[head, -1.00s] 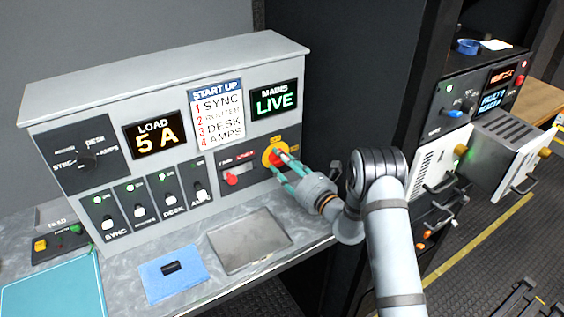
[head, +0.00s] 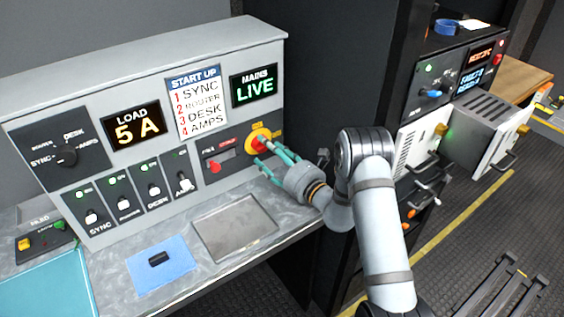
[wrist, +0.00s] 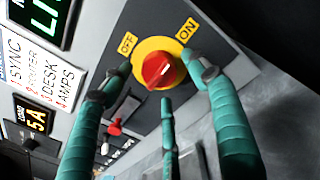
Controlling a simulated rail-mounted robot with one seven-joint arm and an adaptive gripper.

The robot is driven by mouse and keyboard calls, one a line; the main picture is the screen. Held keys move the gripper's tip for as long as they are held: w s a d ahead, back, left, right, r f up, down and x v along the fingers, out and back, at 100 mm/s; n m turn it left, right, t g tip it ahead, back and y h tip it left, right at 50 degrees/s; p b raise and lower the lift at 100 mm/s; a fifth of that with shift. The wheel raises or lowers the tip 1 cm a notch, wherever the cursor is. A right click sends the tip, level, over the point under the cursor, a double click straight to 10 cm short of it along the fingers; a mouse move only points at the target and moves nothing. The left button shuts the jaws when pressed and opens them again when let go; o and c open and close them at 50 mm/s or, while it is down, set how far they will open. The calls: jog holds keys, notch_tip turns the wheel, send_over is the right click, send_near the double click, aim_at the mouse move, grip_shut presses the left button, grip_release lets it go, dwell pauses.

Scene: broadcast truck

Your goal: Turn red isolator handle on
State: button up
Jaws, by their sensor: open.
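The red isolator handle (wrist: 159,70) sits on a round yellow plate (wrist: 141,48) on the grey panel. OFF and ON labels flank the top of the plate in the wrist view. The handle's grip slants from lower left to upper right, its upper end toward ON. In the head view the yellow plate (head: 256,131) is partly hidden by my fingers. My gripper (head: 264,154) is open in front of it, teal fingers spread around the handle. Gaps show between fingers and handle in the wrist view; whether any finger touches the plate, I cannot tell.
The mains display (head: 255,86) reads LIVE and the load display (head: 134,128) reads 5 A. A small red switch (head: 215,166) is left of the isolator. A metal plate (head: 234,227) and blue pad (head: 160,266) lie on the counter. An equipment rack (head: 440,105) stands to the right.

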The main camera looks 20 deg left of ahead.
jog(key=v, duration=1)
jog(key=x, duration=1.2)
jog(key=shift+a, duration=0.1)
jog(key=shift+w+n, duration=0.1)
jog(key=shift+n, duration=0.4)
jog(key=shift+v, duration=0.95)
jog(key=shift+d+b, duration=0.25)
jog(key=shift+b, duration=0.05)
